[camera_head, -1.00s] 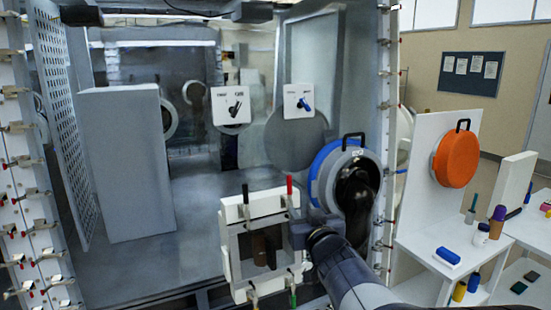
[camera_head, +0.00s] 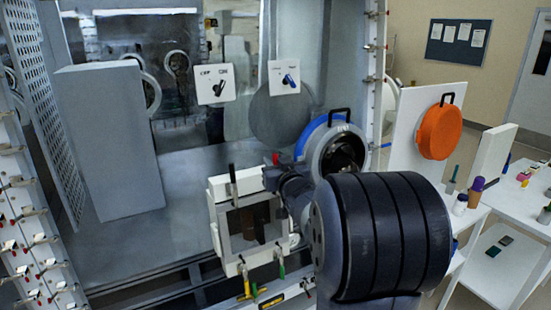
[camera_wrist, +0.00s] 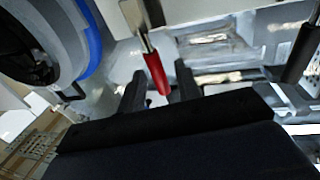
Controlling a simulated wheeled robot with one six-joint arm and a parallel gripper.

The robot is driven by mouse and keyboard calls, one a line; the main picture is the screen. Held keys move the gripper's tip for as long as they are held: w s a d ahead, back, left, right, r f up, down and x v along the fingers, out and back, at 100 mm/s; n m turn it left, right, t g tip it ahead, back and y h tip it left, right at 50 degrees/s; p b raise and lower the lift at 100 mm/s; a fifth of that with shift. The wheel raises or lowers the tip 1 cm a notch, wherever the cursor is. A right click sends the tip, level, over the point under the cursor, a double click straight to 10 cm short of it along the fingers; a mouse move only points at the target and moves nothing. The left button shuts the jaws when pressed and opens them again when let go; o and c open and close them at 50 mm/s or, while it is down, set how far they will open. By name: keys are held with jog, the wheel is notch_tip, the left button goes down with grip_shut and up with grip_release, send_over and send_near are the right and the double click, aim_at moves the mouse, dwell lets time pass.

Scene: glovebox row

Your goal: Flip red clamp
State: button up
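The red clamp (camera_wrist: 157,72) shows in the wrist view as a red handle on a metal arm, hanging into the space between my two dark fingertips. In the head view only a bit of its red handle (camera_head: 275,158) shows, at the top right of the small white-framed box; my gripper hides the rest. My gripper (camera_wrist: 160,90) is open, with its fingers apart on either side of the handle. I cannot tell whether either finger touches it. In the head view, my gripper (camera_head: 271,178) is at the box's upper right corner.
A black-handled clamp (camera_head: 232,173) stands upright on the white-framed box (camera_head: 222,190), left of the red one. Green-handled (camera_head: 281,269) and yellow-handled (camera_head: 246,285) clamps hang below. A round blue-rimmed port (camera_head: 312,135) is close behind my arm. A white table (camera_head: 478,205) stands right.

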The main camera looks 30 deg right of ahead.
jog(key=shift+w+d, duration=0.1)
jog(key=shift+w, duration=0.4)
jog(key=shift+c, duration=0.4)
grip_shut()
